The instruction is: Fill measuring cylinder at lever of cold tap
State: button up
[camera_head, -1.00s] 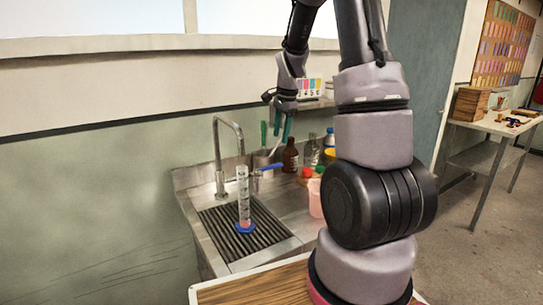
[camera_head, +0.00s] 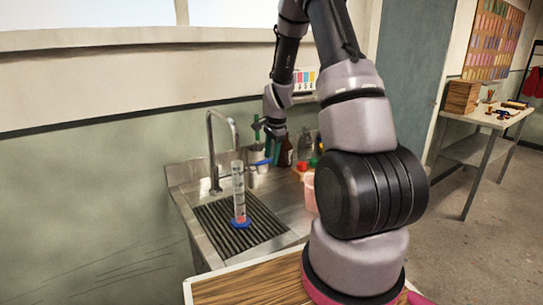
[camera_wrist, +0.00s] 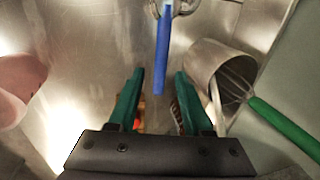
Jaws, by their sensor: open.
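The measuring cylinder (camera_head: 239,192) stands upright on its blue foot on the dark slatted grate below the curved tap (camera_head: 211,150). It looks clear, with a reddish part near the bottom. The blue lever of the cold tap (camera_head: 260,162) sticks out to the right of the tap. In the wrist view the blue lever (camera_wrist: 162,50) points down the picture, its free end between and just beyond my fingertips. My gripper (camera_wrist: 158,85) is open with green fingers and holds nothing.
A metal pot (camera_wrist: 215,65) with a green-handled tool (camera_wrist: 285,130) stands close right of my fingers in the wrist view. A pink vessel (camera_wrist: 18,88) is at the left. Brown and clear bottles stand behind my gripper. The grate (camera_head: 232,238) is otherwise clear.

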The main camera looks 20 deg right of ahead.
grip_shut()
dwell(1.4)
